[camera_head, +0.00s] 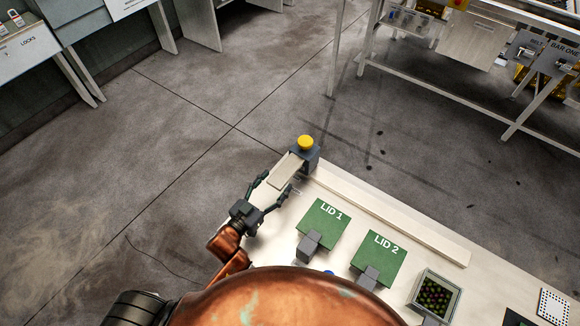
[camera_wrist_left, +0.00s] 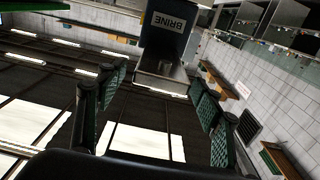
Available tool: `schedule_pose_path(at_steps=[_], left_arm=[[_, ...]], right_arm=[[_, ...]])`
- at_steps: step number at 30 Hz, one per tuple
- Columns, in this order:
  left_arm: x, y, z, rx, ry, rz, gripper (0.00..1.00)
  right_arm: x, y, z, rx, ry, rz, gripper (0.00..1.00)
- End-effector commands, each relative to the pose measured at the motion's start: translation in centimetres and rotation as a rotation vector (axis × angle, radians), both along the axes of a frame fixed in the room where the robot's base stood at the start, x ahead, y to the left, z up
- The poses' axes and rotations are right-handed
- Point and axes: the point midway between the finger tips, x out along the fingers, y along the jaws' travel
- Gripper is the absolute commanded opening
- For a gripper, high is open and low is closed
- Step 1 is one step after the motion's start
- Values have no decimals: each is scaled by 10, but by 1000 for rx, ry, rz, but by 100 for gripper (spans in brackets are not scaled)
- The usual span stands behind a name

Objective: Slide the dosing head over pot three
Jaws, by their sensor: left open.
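A dark blue-grey block with a yellow knob (camera_head: 305,143) stands at the far left end of the bench. In the left wrist view a dark block lettered BRINE (camera_wrist_left: 166,28) shows upside down, with a grey metal part below it; this looks like the dosing head. My left gripper (camera_head: 276,187) is open and empty, its fingers pointing toward the block but apart from it. Its two fingers also show in the wrist view (camera_wrist_left: 157,84), spread on either side below the block. Pot three cannot be made out. My right gripper is not in view.
A pale rail (camera_head: 400,218) runs along the bench's back edge. Green plates LID 1 (camera_head: 322,226) and LID 2 (camera_head: 379,260) carry grey blocks. A tray (camera_head: 414,296) of dark round items sits to the right. Open floor lies beyond the bench.

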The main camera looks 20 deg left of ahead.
Motion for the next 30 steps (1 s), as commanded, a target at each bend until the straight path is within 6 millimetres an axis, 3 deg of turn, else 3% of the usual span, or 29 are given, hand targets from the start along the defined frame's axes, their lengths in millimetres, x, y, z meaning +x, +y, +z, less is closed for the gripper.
schedule_pose_path(at_steps=[15, 27, 30], left_arm=[[65, -24, 1, -1, -3, -1, 61], [72, -28, 0, -1, -1, -2, 61], [72, -27, 0, -1, -1, -2, 54]], right_arm=[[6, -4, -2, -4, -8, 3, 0], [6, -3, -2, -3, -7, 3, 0], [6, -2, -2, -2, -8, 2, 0]])
